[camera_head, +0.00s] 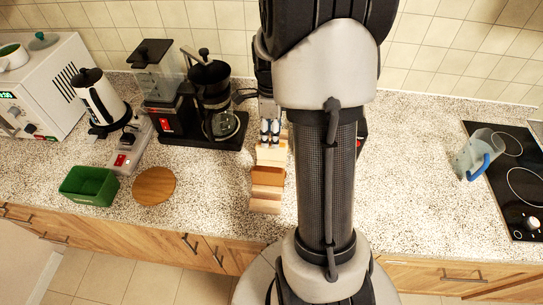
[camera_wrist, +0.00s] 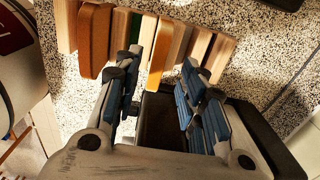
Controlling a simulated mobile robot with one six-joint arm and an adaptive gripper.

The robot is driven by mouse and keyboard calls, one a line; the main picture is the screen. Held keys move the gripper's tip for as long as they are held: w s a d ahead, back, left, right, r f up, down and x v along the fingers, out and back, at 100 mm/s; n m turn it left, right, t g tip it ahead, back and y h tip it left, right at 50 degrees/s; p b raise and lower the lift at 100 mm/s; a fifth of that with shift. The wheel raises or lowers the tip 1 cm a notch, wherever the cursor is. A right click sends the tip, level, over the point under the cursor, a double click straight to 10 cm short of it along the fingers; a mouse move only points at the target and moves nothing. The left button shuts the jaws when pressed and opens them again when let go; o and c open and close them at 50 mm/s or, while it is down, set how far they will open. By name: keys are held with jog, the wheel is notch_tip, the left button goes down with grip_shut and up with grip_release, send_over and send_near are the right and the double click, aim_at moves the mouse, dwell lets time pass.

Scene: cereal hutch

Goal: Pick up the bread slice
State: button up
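My gripper (camera_head: 270,130) points down at the back end of a wooden rack (camera_head: 265,206) on the counter. In the wrist view my gripper (camera_wrist: 161,68) has its blue-padded fingers apart. A thin tan slab, which looks like the bread slice (camera_wrist: 159,58), stands upright between the fingertips, with gaps beside it. In the head view a pale slab (camera_head: 271,156) shows just below the fingers. A thicker orange-brown slab (camera_wrist: 95,42) stands farther left in the row. The lower part of the slab between the fingers is hidden.
A coffee maker (camera_head: 212,95) stands close on the left. A round wooden board (camera_head: 154,185) and green bin (camera_head: 90,185) lie farther left. My arm hides part of the counter. A clear jug (camera_head: 478,152) stands at the right by the hob; the counter before it is free.

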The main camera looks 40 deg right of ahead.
aim_at(269, 154)
notch_tip(269, 154, down, 6)
jog(key=shift+s+r+b, duration=0.1)
jog(key=shift+s+b, duration=0.05)
jog(key=shift+b, duration=0.85)
jog(key=shift+c, duration=0.5)
jog(key=c, duration=0.8)
jog(key=shift+r, duration=0.15)
